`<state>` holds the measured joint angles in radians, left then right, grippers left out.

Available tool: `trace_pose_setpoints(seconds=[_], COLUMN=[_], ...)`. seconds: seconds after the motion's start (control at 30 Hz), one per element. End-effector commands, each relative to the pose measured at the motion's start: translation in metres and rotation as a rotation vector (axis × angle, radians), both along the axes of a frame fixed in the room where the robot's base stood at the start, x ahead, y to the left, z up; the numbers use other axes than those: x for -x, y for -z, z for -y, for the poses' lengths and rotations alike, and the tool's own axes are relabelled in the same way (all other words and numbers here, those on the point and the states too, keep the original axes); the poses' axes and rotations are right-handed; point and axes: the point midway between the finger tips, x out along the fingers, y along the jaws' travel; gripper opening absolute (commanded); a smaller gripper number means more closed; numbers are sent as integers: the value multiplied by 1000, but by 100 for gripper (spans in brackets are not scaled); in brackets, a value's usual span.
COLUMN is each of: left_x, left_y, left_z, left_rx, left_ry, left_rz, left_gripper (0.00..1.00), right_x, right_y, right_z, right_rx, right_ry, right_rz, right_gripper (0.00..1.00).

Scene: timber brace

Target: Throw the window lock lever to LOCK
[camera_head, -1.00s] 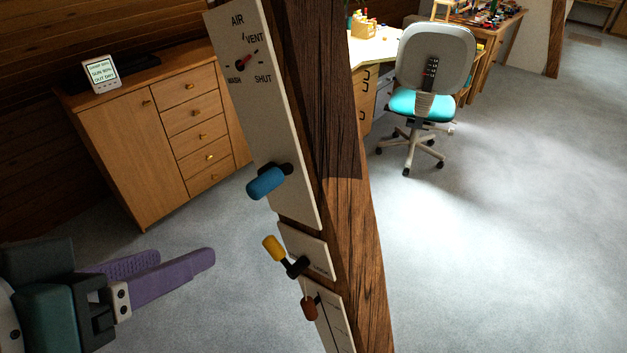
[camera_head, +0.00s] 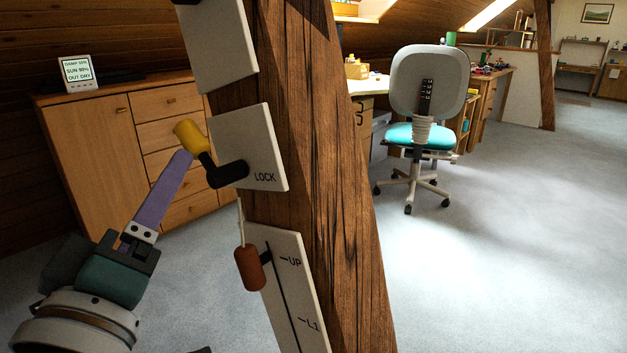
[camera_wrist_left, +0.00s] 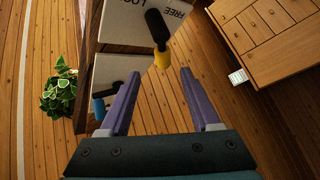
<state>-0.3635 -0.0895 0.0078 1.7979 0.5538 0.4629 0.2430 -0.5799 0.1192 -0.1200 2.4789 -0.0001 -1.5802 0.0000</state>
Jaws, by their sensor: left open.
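The window lock lever has a yellow grip (camera_head: 191,136) on a black crank arm (camera_head: 226,173). It is mounted on a white plate (camera_head: 262,140) on the timber post. LOCK is printed at the plate's lower right; the grip stands up and left of the pivot, away from that word. In the left wrist view the yellow grip (camera_wrist_left: 162,59) hangs just beyond the gap between my fingertips, and the plate (camera_wrist_left: 130,22) reads FREE and part of LOCK. My left gripper (camera_head: 181,160) is open, its purple fingers reaching up to the grip. My right gripper is not in view.
The timber post (camera_head: 315,200) stands right of my left gripper. A blue knob (camera_wrist_left: 100,108) shows in the wrist view. A wooden cabinet (camera_head: 95,165) stands behind.

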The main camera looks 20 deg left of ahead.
Motion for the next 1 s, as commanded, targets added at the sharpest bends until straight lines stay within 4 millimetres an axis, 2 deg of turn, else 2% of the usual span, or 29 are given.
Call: trace_pose_setpoints(seconds=[0.03, 0.17, 0.5, 0.63, 0.8, 1.0], left_x=[1, -6, -62, -79, -89, -89], left_y=[8, 3, -13, -17, -19, -20], left_z=[-2, -7, -26, -31, -35, -35], left_rx=[6, 10, 10, 10, 9, 9], left_ry=[-11, -22, -21, -20, -20, -19], left_rz=[10, 23, 23, 21, 19, 17], left_gripper=[64, 64, 64, 64, 64, 64], right_x=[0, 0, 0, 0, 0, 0], right_y=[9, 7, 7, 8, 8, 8], right_z=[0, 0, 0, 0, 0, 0], right_rx=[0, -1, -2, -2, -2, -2], right_ry=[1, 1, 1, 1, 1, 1], right_rz=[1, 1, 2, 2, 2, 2], right_gripper=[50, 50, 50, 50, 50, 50])
